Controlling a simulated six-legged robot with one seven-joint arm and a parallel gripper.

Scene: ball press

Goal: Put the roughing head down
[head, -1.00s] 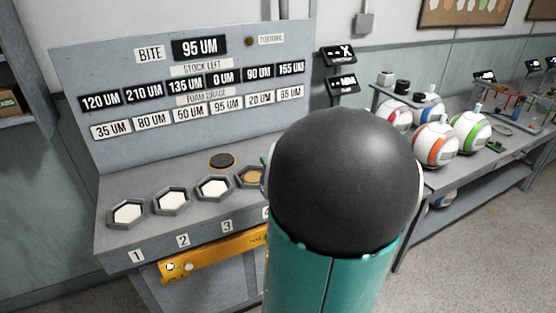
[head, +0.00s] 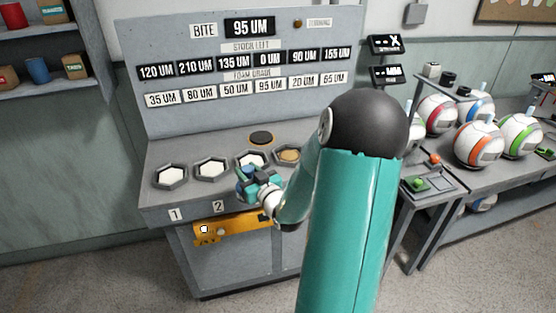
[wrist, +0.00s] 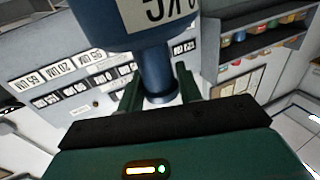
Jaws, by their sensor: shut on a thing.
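The roughing head appears to be the dark blue piece with a wide body, a white label and a narrower neck (wrist: 158,72) in the wrist view. My gripper (wrist: 160,92) is shut on its neck, with a green finger on each side. In the head view my gripper (head: 252,180) is over the front of the grey bench, near the second and third hexagonal wells. The held head is small and partly hidden there, and I cannot tell whether it touches the bench.
The grey bench (head: 200,198) has a row of hexagonal wells, some with white pads and one tan (head: 288,155). A dark disc (head: 261,138) lies behind them. A sign panel (head: 190,60) rises at the back. Striped balls (head: 478,145) stand on a right-hand table.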

